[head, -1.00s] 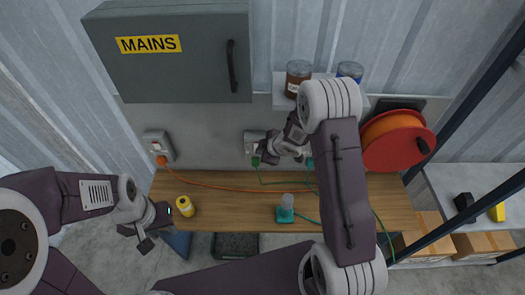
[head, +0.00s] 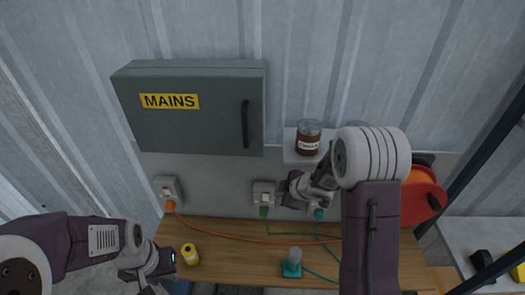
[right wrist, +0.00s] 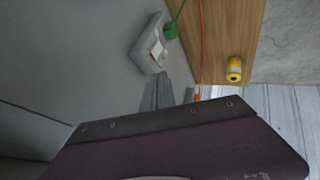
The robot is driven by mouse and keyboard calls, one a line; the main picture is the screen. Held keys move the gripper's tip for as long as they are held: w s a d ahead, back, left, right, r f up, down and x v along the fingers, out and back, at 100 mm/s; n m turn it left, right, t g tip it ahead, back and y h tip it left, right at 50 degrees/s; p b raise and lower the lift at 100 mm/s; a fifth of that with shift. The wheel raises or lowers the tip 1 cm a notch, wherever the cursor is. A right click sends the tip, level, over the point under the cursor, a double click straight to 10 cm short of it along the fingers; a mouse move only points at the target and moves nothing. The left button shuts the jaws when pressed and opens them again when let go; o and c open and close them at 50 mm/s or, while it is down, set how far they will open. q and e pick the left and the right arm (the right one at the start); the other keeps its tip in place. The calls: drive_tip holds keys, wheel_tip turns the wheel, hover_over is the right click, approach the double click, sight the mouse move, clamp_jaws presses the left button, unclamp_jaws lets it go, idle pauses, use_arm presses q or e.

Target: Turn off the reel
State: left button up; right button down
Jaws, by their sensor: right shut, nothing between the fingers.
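The orange reel (head: 420,195) is at the right in the head view, partly hidden behind my right arm. An orange cord (head: 235,237) runs from an orange plug (head: 170,206) in the left wall socket (head: 166,187) along the bench and out of sight behind that arm. The middle socket (head: 264,190) holds a green plug (head: 263,211). My right gripper (head: 285,203) is shut and empty, just right of the middle socket. In the right wrist view its fingers (right wrist: 158,92) point at that socket's switch (right wrist: 158,52). My left gripper (head: 168,264) is beside a yellow can.
A teal plug (head: 319,214) shows right of my right gripper. The yellow can (head: 190,253) and a teal-based item (head: 292,263) stand on the wooden bench (head: 235,262). A grey MAINS box (head: 190,108) and a shelf with a jar (head: 308,137) are above.

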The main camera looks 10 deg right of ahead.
drive_tip(key=s+f+m+g+h+b, duration=0.1)
drive_tip(key=s+f+m+g+b, duration=0.2)
drive_tip(key=s, duration=0.8)
drive_tip(key=s+f+m+g+h+b, duration=0.1)
drive_tip(key=s+f+m+g+b, duration=0.2)
drive_tip(key=s+m, duration=0.7)
wheel_tip(320, 180, down, 2)
drive_tip(key=b, duration=0.4)
drive_tip(key=shift+s+a+m+h, duration=0.3)
drive_tip(key=shift+s+a+h, duration=0.1)
